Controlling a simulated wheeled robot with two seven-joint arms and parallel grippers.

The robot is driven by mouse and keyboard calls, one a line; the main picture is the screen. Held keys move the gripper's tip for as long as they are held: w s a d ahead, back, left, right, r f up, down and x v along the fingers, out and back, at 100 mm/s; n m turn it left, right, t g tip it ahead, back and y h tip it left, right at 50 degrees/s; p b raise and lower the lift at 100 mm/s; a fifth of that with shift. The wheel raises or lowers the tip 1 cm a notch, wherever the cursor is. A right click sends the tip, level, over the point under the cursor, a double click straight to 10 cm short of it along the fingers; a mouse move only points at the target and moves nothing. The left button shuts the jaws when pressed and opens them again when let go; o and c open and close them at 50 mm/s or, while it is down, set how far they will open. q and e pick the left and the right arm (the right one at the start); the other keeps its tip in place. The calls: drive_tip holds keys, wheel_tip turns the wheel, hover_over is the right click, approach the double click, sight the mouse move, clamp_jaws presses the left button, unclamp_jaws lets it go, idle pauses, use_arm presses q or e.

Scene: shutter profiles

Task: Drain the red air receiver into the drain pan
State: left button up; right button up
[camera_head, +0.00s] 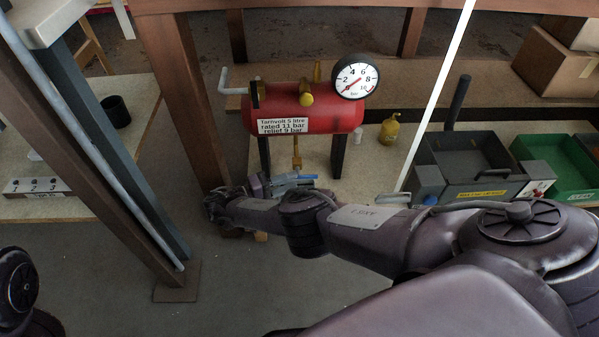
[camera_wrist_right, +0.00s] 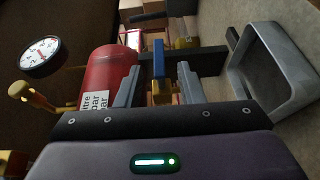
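The red air receiver (camera_head: 320,112) lies on dark legs on the pale bench, with a round white gauge (camera_head: 356,77) on top. Its needle is too small to read surely. A brass drain fitting (camera_head: 296,152) hangs below the receiver. In the right wrist view a blue lever (camera_wrist_right: 158,62) stands at the brass fitting. My right gripper (camera_wrist_right: 158,82) is open, with one grey finger on each side of the lever and fitting. The grey, open drain pan (camera_wrist_right: 243,88) is to the right in that view. In the head view my right arm hides much of this area. My left gripper is out of view.
A wooden post (camera_head: 178,95) and slanted dark uprights stand left of the receiver. A small yellow bottle (camera_head: 390,129), a dark grey bin (camera_head: 482,158) and a green bin (camera_head: 562,165) are to its right. A thin white pole (camera_head: 440,80) rises between them.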

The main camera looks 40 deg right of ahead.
drive_tip(key=shift+w+a+b, duration=0.2)
drive_tip(key=shift+a+b, duration=0.2)
drive_tip(key=shift+a, duration=1.1)
